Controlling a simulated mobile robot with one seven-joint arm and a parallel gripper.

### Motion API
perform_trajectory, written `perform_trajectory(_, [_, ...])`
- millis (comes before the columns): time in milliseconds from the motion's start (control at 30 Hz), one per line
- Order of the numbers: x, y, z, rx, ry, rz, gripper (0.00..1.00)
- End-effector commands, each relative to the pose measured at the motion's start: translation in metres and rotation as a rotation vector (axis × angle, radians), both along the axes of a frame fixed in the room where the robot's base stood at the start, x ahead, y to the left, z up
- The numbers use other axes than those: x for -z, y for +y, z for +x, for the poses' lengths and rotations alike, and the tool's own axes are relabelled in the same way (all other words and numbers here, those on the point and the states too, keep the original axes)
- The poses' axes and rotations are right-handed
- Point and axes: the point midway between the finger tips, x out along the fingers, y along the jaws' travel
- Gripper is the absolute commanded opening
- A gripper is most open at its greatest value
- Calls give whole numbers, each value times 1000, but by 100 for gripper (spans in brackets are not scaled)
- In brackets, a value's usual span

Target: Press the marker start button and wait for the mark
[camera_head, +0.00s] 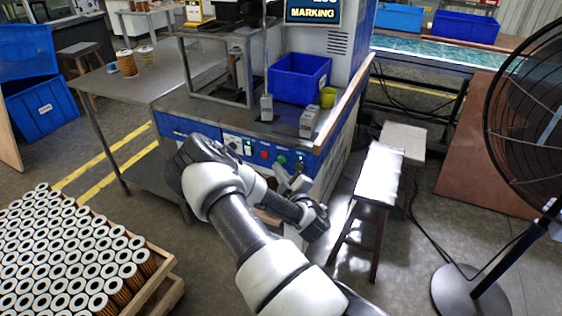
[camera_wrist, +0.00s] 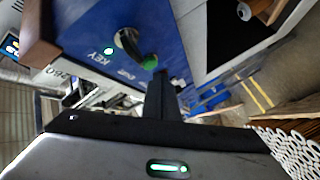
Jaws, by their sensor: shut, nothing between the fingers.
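The marking machine (camera_head: 318,50) has a blue front panel with several buttons. A green button (camera_head: 281,159) and a red button (camera_head: 264,155) show in the head view. My gripper (camera_head: 280,172) is just in front of the panel near the green button. In the wrist view my gripper (camera_wrist: 161,76) is shut and empty, its fingertips close to a dark round control with a green part (camera_wrist: 149,61). I cannot tell whether they touch. A small green light (camera_wrist: 110,51) glows beside it. A cartridge (camera_head: 235,62) stands inside the machine's frame.
A stool (camera_head: 372,178) and a fan (camera_head: 530,130) are at right. A pallet of filter cartridges (camera_head: 70,250) is at lower left. A steel table (camera_head: 110,85) stands left.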

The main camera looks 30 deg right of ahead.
Motion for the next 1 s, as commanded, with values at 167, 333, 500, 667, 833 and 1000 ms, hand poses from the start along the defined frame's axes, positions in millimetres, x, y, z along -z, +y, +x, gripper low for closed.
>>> perform_trajectory(167, [0,3,-2,-1,-1,1,0])
perform_trajectory(333, [-1,15,-11,0,0,2,0])
perform_trajectory(500, [0,29,-22,0,0,3,0])
perform_trajectory(667, [0,38,-29,-1,-1,1,0])
perform_trajectory(833, [0,40,-31,-1,-1,0,0])
perform_trajectory(1000, [0,40,-30,-1,-1,0,0])
